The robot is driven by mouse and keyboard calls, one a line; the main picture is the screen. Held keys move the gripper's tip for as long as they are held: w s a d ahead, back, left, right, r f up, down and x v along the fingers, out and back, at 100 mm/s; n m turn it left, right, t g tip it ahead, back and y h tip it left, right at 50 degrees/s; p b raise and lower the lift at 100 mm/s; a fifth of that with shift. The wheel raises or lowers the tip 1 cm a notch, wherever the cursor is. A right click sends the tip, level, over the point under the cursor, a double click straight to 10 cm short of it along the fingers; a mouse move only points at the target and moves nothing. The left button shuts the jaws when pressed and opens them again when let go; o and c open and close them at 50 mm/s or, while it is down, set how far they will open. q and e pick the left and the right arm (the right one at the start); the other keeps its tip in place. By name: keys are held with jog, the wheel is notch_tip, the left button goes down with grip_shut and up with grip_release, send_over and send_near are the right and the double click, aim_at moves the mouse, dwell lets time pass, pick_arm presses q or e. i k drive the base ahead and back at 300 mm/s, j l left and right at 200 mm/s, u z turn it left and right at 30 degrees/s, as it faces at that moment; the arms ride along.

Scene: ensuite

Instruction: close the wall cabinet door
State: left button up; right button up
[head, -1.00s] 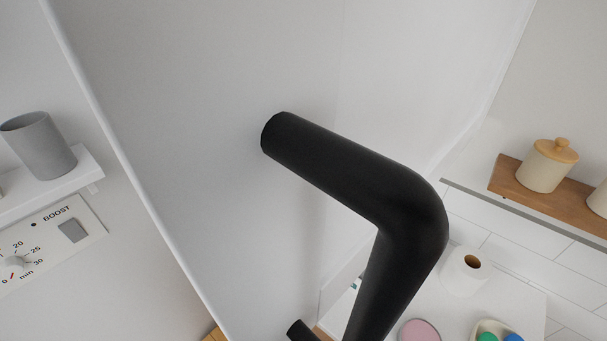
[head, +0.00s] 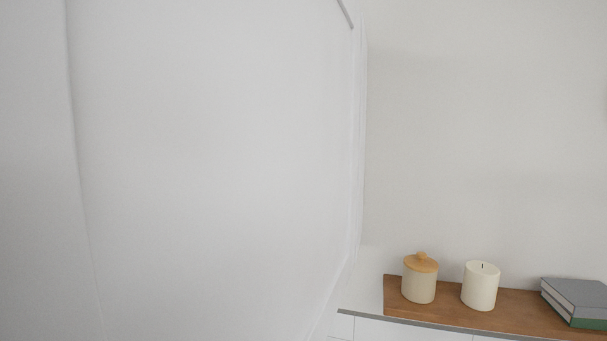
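A large plain white panel (head: 215,170) fills the left and middle of the head view, very close to the camera. It appears to be the wall cabinet door, but no handle or hinge shows to confirm this. An edge runs down its left side, and its right side ends against the pale wall. I cannot tell how far open the door stands. Neither of my grippers is in view.
At the lower right, a wooden shelf (head: 455,321) holds a cream jar with a wooden lid (head: 419,281), a white candle (head: 481,287) and stacked books (head: 577,302). The wall (head: 485,130) above them is bare.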

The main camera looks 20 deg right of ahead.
aim_at(171, 169)
jog(key=k+j, duration=0.4)
jog(key=k, duration=0.2)
jog(key=k+j, duration=0.45)
jog(key=k, duration=0.15)
